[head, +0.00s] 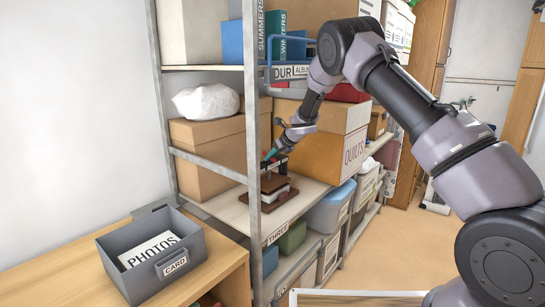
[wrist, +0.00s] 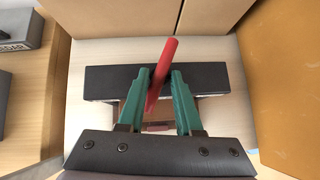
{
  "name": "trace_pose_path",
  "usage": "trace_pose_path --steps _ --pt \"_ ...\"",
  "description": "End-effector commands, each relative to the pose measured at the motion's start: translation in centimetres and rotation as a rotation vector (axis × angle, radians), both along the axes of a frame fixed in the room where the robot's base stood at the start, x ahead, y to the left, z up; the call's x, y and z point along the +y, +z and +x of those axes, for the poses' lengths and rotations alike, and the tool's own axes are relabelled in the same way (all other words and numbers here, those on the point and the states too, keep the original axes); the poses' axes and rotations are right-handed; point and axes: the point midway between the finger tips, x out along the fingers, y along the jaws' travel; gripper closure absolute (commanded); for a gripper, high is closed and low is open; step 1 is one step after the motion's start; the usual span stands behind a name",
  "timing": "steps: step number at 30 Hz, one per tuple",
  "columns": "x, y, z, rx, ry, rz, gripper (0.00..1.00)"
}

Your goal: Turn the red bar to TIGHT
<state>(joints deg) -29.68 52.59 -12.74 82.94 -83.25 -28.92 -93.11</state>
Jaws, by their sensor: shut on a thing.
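The red bar (wrist: 168,55) stands out in the wrist view, slanting up and to the right between my green fingertips. My gripper (wrist: 160,76) is shut on it, one finger on each side. The bar lies over the black crosspiece (wrist: 215,78) of a small press. In the head view my gripper (head: 272,157) is at the top of this press (head: 268,187), which has brown boards with pale layers between them and stands on the shelf. I cannot make out a TIGHT mark in either view.
A metal shelf post (head: 253,130) stands close to the left of the press. Cardboard boxes (head: 208,155) and the QUILTS box (head: 335,140) stand behind and to the right. A grey PHOTOS box (head: 125,267) sits on the wooden table at front left. Bare shelf lies left of the press.

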Motion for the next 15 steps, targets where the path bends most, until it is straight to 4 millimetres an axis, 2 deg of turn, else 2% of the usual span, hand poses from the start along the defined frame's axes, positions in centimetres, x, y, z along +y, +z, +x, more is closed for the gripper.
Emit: trace_pose_path --steps 1,11,12,14,15 --pt "0.64 -0.47 -0.60 0.010 0.013 0.001 1.00" --pt "0.64 -0.53 -0.62 0.010 0.013 0.001 1.00" --pt "0.65 -0.53 -0.63 0.010 0.013 0.001 0.63" --pt "0.60 -0.51 -0.59 0.010 0.012 0.001 0.40" --pt "0.53 -0.47 -0.53 0.009 0.011 0.000 0.24"
